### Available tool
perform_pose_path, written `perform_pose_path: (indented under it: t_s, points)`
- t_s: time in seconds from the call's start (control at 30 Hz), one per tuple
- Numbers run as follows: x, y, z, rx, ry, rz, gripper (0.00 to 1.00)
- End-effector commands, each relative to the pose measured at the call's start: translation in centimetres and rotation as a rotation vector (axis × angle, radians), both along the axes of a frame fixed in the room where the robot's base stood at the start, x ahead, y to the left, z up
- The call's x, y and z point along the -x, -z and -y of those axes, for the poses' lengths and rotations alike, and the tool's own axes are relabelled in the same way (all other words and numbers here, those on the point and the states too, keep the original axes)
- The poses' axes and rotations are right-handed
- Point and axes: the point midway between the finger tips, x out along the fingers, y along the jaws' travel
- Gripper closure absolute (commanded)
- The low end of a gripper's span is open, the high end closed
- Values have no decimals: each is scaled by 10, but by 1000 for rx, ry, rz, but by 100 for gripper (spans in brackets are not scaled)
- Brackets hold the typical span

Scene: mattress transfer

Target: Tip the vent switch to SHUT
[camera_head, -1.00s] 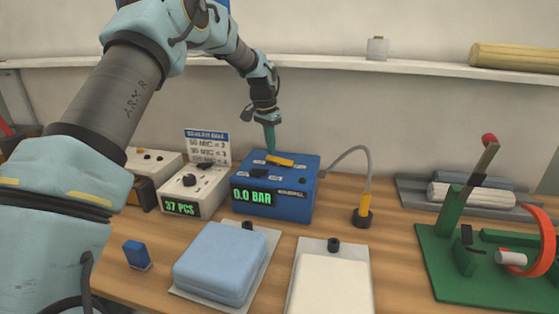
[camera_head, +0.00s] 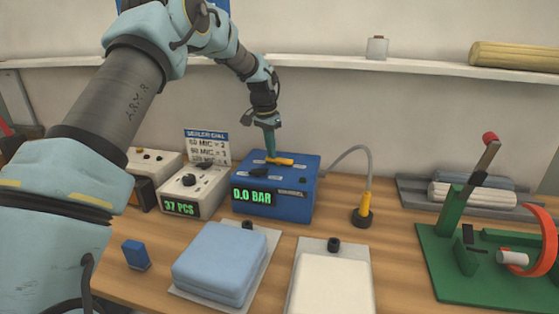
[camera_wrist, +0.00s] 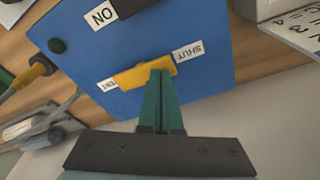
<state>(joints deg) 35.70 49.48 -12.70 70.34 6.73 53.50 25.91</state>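The vent switch is a yellow lever (camera_head: 282,161) on top of the blue box (camera_head: 290,203). In the wrist view the yellow lever (camera_wrist: 132,77) lies between a label reading SHUT (camera_wrist: 188,52) and a partly hidden label ending in NT (camera_wrist: 106,85). My gripper (camera_head: 271,156) points down over the box, its two green fingers together. In the wrist view its fingertips (camera_wrist: 161,74) overlap the lever's SHUT-side half and appear to touch it. Which way the lever is tipped is hard to tell. The box display reads 0.0 BAR.
A white box reading 37 PCS (camera_head: 190,191) stands left of the blue box. A bent grey hose with a yellow end (camera_head: 363,205) stands to the right. A blue folded pad (camera_head: 220,262) and a cream pad (camera_head: 332,285) lie in front. A green fixture (camera_head: 450,265) is far right.

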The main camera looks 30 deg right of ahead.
Motion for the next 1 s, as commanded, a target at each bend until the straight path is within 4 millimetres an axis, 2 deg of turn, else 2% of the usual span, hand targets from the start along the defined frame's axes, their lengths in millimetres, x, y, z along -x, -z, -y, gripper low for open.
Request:
perform_pose_path:
  t_s: [0.37, 1.0]
  points:
    - [0, 2, 0, 0, 0, -1, 100]
    - [0, -45, 0, -1, 0, -1, 100]
